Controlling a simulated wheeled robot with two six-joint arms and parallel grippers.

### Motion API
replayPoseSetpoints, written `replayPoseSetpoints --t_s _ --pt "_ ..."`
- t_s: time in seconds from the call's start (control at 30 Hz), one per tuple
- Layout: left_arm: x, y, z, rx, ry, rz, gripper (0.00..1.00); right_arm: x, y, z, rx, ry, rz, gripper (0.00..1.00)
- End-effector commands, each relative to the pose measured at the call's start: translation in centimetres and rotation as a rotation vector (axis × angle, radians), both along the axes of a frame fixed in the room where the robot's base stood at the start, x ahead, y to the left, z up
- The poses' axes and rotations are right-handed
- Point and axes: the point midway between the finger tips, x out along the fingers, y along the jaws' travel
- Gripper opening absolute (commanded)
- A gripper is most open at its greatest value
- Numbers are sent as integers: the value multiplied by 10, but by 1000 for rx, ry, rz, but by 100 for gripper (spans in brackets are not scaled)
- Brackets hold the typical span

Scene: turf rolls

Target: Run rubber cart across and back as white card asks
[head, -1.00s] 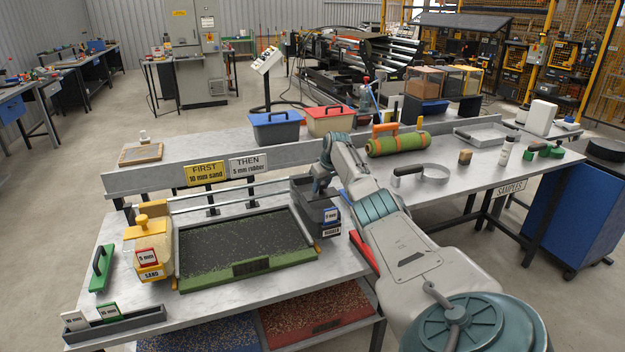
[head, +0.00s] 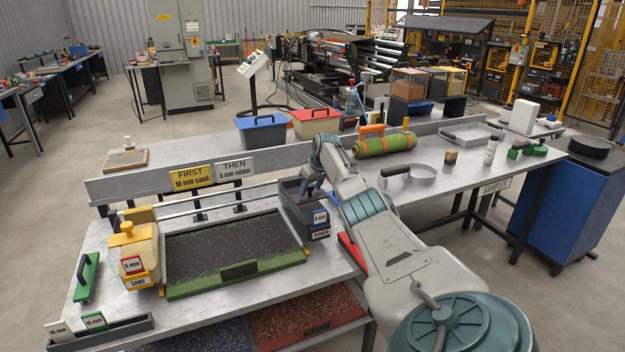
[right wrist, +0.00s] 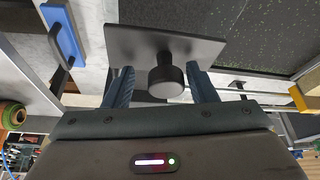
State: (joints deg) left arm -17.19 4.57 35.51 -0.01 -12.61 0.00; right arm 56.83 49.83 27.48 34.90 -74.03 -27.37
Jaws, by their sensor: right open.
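The dark grey rubber cart (head: 319,233) stands at the right end of the turf tray (head: 238,281); its front bears a blue-framed tag (head: 320,217) with a number too small to be sure of. The white card (head: 236,167) behind the tray reads "THEN 5 mm rubber". My right gripper (head: 311,188) is over the cart. In the right wrist view its blue fingers (right wrist: 161,88) are open, one each side of a black knob (right wrist: 166,78) on a dark plate (right wrist: 150,42). My left gripper is out of view.
The yellow sand cart (head: 134,250), with a red-framed "5 mm" tag, stands at the tray's left end. A yellow card (head: 192,177) reads "FIRST 10 mm sand". Rails (head: 210,205) run behind the tray. A tag holder (head: 100,332) lies front left. The dark turf between the carts is clear.

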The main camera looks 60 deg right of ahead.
Motion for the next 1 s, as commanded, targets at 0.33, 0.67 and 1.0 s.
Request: replayPoseSetpoints --t_s 0.33,0.67,1.0 --pt "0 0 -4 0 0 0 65 -13 1 29 -6 0 1 52" --pt "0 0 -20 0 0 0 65 -35 8 84 -3 -2 -1 52" --pt "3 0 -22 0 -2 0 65 -41 9 99 0 -1 -2 52"
